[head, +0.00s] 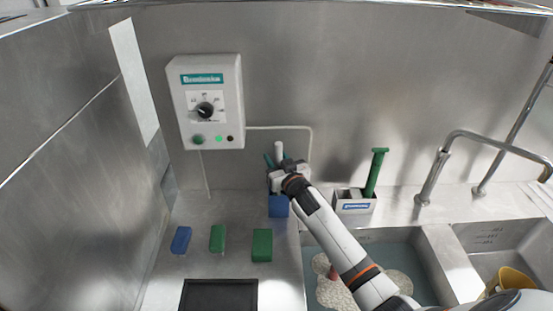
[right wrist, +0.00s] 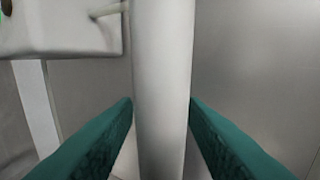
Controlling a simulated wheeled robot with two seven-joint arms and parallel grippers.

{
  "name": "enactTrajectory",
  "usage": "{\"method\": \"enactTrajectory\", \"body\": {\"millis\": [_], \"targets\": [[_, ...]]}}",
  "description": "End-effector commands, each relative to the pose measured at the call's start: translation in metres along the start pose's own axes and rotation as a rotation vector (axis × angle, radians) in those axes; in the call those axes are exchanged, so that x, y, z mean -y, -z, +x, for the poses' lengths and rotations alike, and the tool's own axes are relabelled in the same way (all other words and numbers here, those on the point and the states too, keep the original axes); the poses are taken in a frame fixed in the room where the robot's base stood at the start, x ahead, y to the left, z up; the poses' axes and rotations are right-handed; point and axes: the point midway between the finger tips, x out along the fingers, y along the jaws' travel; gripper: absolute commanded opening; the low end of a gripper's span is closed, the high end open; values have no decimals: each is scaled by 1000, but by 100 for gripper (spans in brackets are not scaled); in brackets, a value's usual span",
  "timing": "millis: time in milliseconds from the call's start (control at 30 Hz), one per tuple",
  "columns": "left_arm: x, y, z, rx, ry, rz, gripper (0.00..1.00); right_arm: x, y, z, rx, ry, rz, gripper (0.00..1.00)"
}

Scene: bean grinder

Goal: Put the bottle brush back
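A white upright handle (head: 279,152), which I take to be the bottle brush, rises above a blue holder (head: 278,207) on the counter by the back wall. Its lower end is hidden by my gripper and wrist, so I cannot tell whether it is inside the holder. My right gripper (head: 278,163) is at the handle, above the holder. In the right wrist view, the white handle (right wrist: 162,75) stands between the teal fingers, whose tips press close on both sides. My left gripper is not in view.
A white caddy (head: 354,205) with a green-handled brush (head: 375,172) stands to the right. Blue (head: 181,240) and green (head: 217,238) blocks lie at the left front. A control box (head: 206,101) hangs on the wall. The sink (head: 430,255) and tap (head: 433,178) are at right.

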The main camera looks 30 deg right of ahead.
Motion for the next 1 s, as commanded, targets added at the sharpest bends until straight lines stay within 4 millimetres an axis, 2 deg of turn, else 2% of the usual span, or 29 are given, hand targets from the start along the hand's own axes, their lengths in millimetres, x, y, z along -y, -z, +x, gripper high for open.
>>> {"method": "enactTrajectory", "body": {"millis": [233, 367, 800, 1000], "targets": [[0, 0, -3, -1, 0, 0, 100, 0, -5, 0, 1, 0, -1, 38], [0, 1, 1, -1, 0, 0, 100, 0, 0, -13, -1, 0, 0, 38], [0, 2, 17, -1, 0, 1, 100, 0, 0, -99, 0, -1, 0, 38], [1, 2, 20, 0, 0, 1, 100, 0, -2, -118, 0, 1, 0, 38]]}}
